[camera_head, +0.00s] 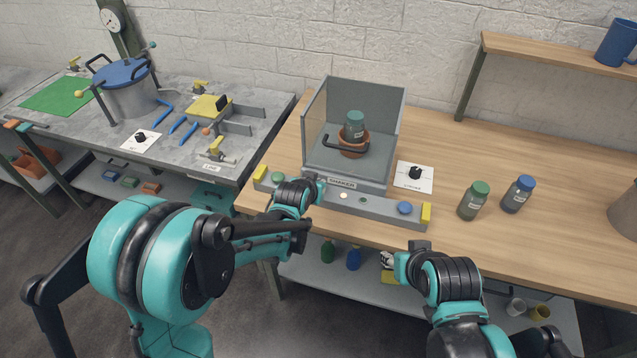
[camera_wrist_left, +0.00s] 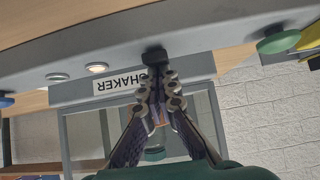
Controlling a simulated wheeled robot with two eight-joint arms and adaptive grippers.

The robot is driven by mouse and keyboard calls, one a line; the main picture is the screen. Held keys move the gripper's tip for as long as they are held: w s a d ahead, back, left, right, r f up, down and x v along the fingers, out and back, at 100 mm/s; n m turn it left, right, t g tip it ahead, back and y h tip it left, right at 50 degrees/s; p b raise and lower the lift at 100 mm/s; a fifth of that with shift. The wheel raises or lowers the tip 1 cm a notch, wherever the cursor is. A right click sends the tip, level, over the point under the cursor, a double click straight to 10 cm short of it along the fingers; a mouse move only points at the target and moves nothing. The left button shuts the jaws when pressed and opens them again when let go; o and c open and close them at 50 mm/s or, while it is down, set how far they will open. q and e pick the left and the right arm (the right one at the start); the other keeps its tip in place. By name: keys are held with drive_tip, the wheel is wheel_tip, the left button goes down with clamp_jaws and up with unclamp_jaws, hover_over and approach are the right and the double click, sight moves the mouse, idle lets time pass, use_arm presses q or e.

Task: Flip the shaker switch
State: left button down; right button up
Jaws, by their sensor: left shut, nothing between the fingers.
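The shaker (camera_head: 342,183) is a clear-walled grey box on the wooden table, with a long grey panel (camera_head: 378,207) in front. In the left wrist view, which is upside down, its label (camera_wrist_left: 118,85) shows beside a black switch knob (camera_wrist_left: 155,57). My left gripper (camera_wrist_left: 157,78) is shut and empty, its fingertips at the knob; I cannot tell if they touch. In the head view my left gripper (camera_head: 319,188) is at the panel and hides the switch. A green-capped bottle (camera_head: 354,124) stands inside the shaker in an orange holder (camera_head: 353,146). My right gripper (camera_head: 388,260) is below the table's front edge, its fingers unclear.
The panel carries a green button (camera_head: 278,176), a lit white lamp (camera_head: 344,195) and a blue button (camera_head: 404,207). A dial card (camera_head: 414,176), a green-capped bottle (camera_head: 474,201) and a blue-capped bottle (camera_head: 518,194) stand right of the shaker. A grey bench (camera_head: 245,145) stands left.

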use_arm(q)
drive_tip(key=shift+s+f, duration=0.1)
drive_tip(key=shift+f, duration=0.05)
drive_tip(key=shift+w, duration=0.25)
drive_tip(key=shift+w+d+r, duration=0.2)
drive_tip(key=shift+w, duration=0.25)
drive_tip(key=shift+r, duration=0.1)
drive_tip(key=shift+w+r+p, duration=0.1)
drive_tip(key=shift+r+p, duration=0.15)
drive_tip(key=shift+p, duration=0.1)
wheel_tip(320, 180, up, 5)
drive_tip(key=p, duration=0.3)
drive_tip(key=shift+w+f, duration=0.15)
drive_tip(key=shift+f, duration=0.05)
drive_tip(key=s+a+r+p, duration=0.1)
drive_tip(key=s+r+p, duration=0.1)
drive_tip(key=s+r, duration=0.3)
wheel_tip(320, 180, up, 2)
drive_tip(key=shift+a+r, duration=0.1)
drive_tip(key=shift+a, duration=0.15)
